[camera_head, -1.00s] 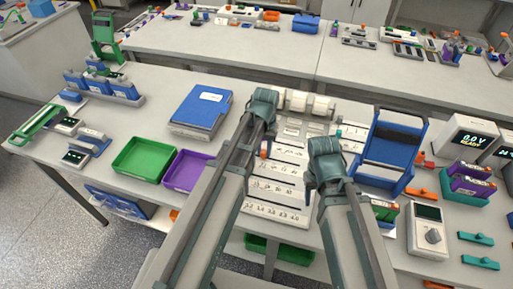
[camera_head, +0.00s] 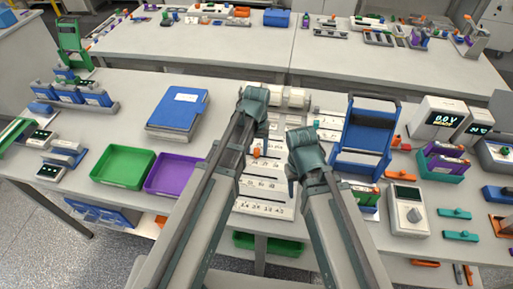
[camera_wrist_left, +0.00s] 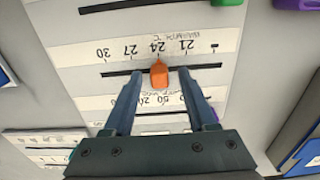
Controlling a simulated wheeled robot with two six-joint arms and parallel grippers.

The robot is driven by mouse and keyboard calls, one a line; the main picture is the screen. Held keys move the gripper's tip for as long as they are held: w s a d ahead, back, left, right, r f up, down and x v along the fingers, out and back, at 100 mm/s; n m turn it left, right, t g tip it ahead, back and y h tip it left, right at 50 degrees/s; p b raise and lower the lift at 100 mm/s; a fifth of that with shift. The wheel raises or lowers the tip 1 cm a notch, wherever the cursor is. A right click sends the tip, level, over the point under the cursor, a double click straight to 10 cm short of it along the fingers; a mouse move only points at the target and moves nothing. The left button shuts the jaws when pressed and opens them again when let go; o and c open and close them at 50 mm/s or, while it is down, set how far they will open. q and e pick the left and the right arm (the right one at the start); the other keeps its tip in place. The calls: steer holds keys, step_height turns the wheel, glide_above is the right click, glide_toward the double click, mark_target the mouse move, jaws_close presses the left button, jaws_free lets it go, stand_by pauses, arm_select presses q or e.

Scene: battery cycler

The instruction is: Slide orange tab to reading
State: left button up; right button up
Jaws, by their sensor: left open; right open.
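The orange tab (camera_wrist_left: 159,72) sits in a dark slot of the white scale board (camera_wrist_left: 85,55). In the left wrist view it lines up with the 24 on the upside-down printed WARMTH °C scale, between 27 and 21. My left gripper (camera_wrist_left: 160,74) is open, with one finger on each side of the tab and a visible gap to each. In the head view an orange spot (camera_head: 256,152) shows on the board beside my left gripper (camera_head: 254,100); its fingertips are hard to make out there. My right gripper (camera_head: 304,150) is over the board, its fingertips unclear.
A green tab (camera_wrist_left: 224,2) and a purple block (camera_wrist_left: 296,3) show at the wrist view's top edge. A blue stand (camera_head: 365,130) is right of the board. Green (camera_head: 122,184) and purple (camera_head: 148,187) trays and a blue binder (camera_head: 178,112) lie left.

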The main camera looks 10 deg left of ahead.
mark_target(257, 149)
arm_select(q)
step_height(257, 149, up, 14)
steer(key=p, duration=1.3)
steer(key=shift+p, duration=0.4)
arm_select(e)
step_height(257, 149, up, 14)
arm_select(q)
steer(key=shift+f, duration=0.15)
arm_select(e)
steer(key=shift+f, duration=0.1)
arm_select(q)
steer(key=s+d+f+m+b, duration=0.1)
steer(key=s+f+b, duration=0.2)
steer(key=s, duration=0.4)
steer(key=s+d+f+m+y+b, duration=0.1)
steer(key=s+d+f+m+b, duration=0.1)
steer(key=s+f+b, duration=0.2)
steer(key=s, duration=0.3)
steer(key=shift+d, duration=0.15)
arm_select(e)
step_height(257, 149, down, 7)
arm_select(q)
steer(key=shift+s, duration=0.1)
arm_select(e)
steer(key=shift+f, duration=0.1)
